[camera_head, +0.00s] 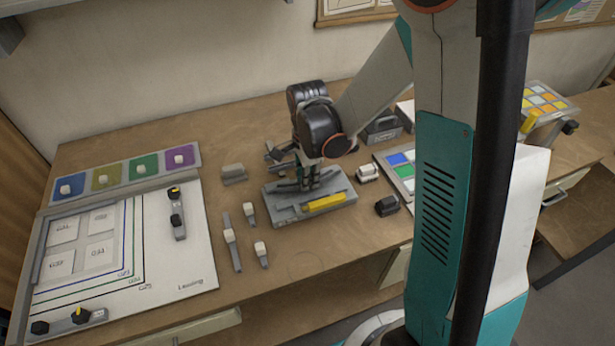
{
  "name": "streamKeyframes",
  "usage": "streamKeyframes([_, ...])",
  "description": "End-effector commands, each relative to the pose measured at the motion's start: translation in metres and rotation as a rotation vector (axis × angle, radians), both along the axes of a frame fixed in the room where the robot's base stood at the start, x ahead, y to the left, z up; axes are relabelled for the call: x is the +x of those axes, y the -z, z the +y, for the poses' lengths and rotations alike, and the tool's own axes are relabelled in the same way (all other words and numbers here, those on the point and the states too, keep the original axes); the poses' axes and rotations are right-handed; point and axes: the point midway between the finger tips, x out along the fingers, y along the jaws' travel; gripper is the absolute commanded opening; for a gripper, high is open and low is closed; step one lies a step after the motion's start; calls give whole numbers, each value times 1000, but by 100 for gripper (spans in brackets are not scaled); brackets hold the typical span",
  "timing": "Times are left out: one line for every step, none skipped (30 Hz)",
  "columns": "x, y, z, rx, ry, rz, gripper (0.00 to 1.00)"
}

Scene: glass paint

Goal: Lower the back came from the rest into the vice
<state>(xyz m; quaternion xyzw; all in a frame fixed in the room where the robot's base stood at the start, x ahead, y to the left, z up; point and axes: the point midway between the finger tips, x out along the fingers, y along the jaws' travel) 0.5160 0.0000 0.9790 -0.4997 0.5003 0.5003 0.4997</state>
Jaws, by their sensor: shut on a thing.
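My gripper (309,186) points down over a grey tray-like fixture (283,211) in the middle of the table. It is shut on a thin dark grey bar (288,187), which looks like the back came. The fingers hide the bar's middle, and I cannot tell whether it touches the fixture. A yellow bar (324,203) lies along the fixture's front right. I cannot tell from this view which part is the rest and which is the vice.
A white layout board (160,265) and a row of coloured squares (110,176) fill the left side. A dark block (387,205) and a white-topped piece (367,173) stand close on the right.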

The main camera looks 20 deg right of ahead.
Motion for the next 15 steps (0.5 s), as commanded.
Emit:
streamKeyframes([0, 3, 0, 0, 0, 0, 0])
streamKeyframes([0, 4, 0, 0, 0, 0, 0])
streamKeyframes([0, 5, 0, 0, 0, 0, 0])
streamKeyframes([0, 7, 0, 0, 0, 0, 0])
streamKeyframes([0, 8, 0, 0, 0, 0, 0])
streamKeyframes([0, 9, 0, 0, 0, 0, 0])
streamKeyframes([0, 10, 0, 0, 0, 0, 0])
streamKeyframes([0, 11, 0, 0, 0, 0, 0])
streamKeyframes([0, 13, 0, 0, 0, 0, 0])
streamKeyframes([0, 14, 0, 0, 0, 0, 0])
streamKeyframes([0, 15, 0, 0, 0, 0, 0])
streamKeyframes([0, 16, 0, 0, 0, 0, 0])
streamKeyframes([0, 17, 0, 0, 0, 0, 0])
streamKeyframes([0, 18, 0, 0, 0, 0, 0])
streamKeyframes([0, 17, 0, 0, 0, 0, 23])
